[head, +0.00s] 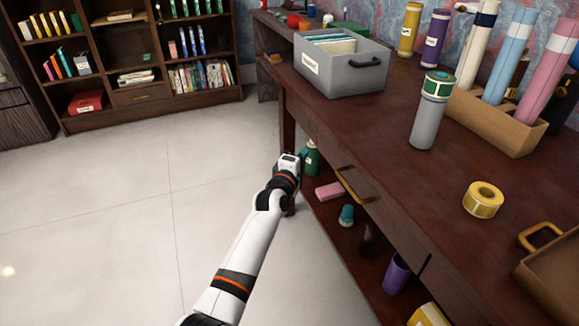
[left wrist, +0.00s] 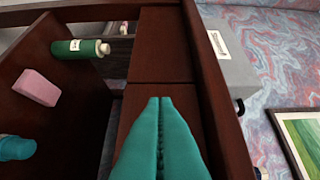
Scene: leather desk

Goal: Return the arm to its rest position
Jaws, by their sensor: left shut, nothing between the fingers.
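My left arm (head: 243,252) reaches in from the bottom of the head view toward the near side of the dark wooden desk (head: 400,185). My left gripper (head: 303,154) is low beside the desk's front, by its far leg, below the top; its fingers are mostly hidden there. In the left wrist view the two teal fingers of the left gripper (left wrist: 160,101) lie pressed together with nothing between them. They point along the dark wood of the desk (left wrist: 160,50). My right gripper is not in view.
A green bottle (head: 312,160), a pink block (head: 329,191) and a teal item (head: 347,215) are on the desk's lower shelf, near the arm. A drawer handle (head: 354,186) sticks out. A grey file box (head: 340,75) stands on top. The floor (head: 110,220) at left is clear.

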